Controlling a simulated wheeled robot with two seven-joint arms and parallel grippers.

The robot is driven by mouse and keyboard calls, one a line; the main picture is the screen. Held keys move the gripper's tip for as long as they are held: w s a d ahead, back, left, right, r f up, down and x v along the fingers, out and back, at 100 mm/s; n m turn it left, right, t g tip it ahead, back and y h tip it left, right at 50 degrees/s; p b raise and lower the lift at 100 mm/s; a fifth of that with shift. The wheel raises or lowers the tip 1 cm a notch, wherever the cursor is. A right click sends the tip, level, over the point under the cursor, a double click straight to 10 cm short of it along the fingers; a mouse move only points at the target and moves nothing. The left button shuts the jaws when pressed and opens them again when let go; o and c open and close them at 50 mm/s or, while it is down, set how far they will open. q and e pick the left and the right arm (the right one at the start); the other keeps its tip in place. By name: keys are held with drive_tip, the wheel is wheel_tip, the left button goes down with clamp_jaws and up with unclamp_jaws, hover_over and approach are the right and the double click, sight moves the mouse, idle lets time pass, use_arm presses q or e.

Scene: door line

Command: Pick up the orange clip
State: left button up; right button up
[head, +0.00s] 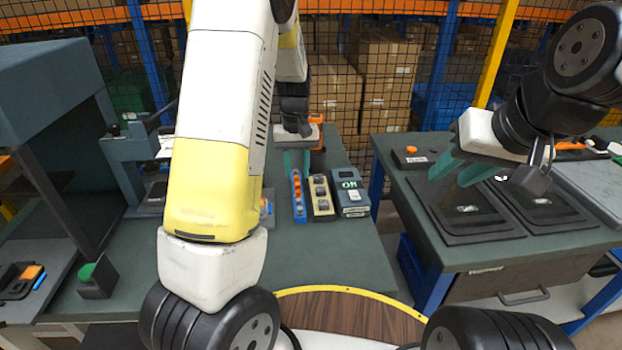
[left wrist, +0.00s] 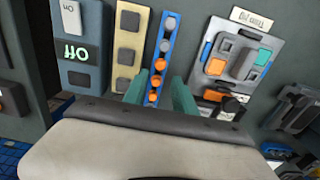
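A narrow blue rack (head: 299,214) on the left table holds small round pieces in a row, orange toward the far end and grey toward the near end. The orange pieces (left wrist: 155,84) are clear in the left wrist view; I cannot tell which one is the orange clip. My right gripper (head: 460,173) is open and empty over the right table. My left arm hides part of the left table.
Black trays (head: 465,225) lie on the right table. A gap separates the tables.

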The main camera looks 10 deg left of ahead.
sight(298, 191)
use_arm(q)
drive_tip(key=f, duration=0.6)
drive_tip(key=shift+s+d, duration=0.1)
drive_tip(key=shift+s, duration=0.1)
drive_tip(key=shift+r, duration=0.1)
clamp_jaws()
